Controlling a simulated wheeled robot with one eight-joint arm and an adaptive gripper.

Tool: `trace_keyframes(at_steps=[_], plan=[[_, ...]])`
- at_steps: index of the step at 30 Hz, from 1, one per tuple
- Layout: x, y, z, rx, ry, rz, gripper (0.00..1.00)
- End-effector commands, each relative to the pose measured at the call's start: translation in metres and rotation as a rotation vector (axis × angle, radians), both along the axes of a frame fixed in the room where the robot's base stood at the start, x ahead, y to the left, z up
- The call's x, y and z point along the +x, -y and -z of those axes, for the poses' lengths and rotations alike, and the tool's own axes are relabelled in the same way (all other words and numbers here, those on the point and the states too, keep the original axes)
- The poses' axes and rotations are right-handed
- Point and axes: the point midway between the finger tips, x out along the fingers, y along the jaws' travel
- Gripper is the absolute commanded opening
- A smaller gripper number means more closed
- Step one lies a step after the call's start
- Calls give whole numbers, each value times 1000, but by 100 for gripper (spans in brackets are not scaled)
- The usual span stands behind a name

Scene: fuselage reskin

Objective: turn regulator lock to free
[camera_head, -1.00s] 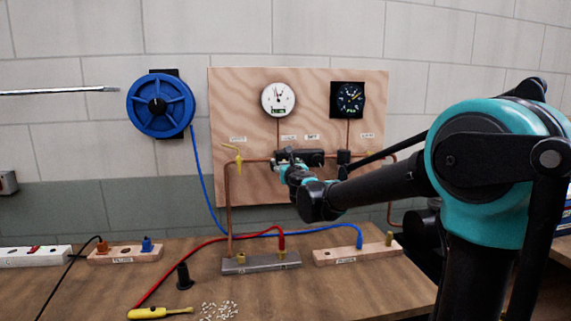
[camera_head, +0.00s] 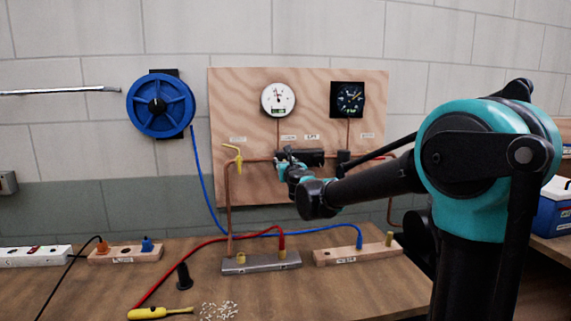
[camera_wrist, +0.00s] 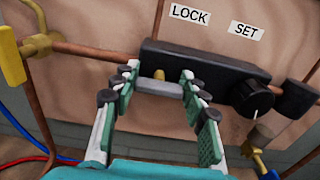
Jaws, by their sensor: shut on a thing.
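The regulator is a black block (camera_wrist: 215,70) on the plywood board, below the LOCK label (camera_wrist: 189,15) and the SET label (camera_wrist: 246,30). The regulator lock is a small grey bar with a brass pin (camera_wrist: 159,75) at its middle, below the LOCK label. My gripper (camera_wrist: 160,86) has one finger at each end of the grey bar and is shut on it. In the head view my gripper (camera_head: 283,163) is at the left part of the regulator (camera_head: 308,157), and it hides the lock there. A black knob (camera_wrist: 252,98) with a white mark sits below the SET label.
A yellow valve handle (camera_wrist: 10,60) is left of the regulator on the copper pipe (camera_wrist: 100,50). A white gauge (camera_head: 278,99) and a black gauge (camera_head: 349,99) are above. Red and blue hoses cross the bench (camera_head: 330,290) below. A blue hose reel (camera_head: 160,105) hangs on the wall.

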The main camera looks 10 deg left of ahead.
Motion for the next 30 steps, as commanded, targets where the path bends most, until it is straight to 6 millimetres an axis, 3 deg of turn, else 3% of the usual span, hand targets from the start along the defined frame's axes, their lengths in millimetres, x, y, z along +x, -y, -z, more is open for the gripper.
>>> trace_keyframes(at_steps=[11,30], plan=[[0,1,0,112,-32,0,15],[1,3,1,669,-192,0,15]])
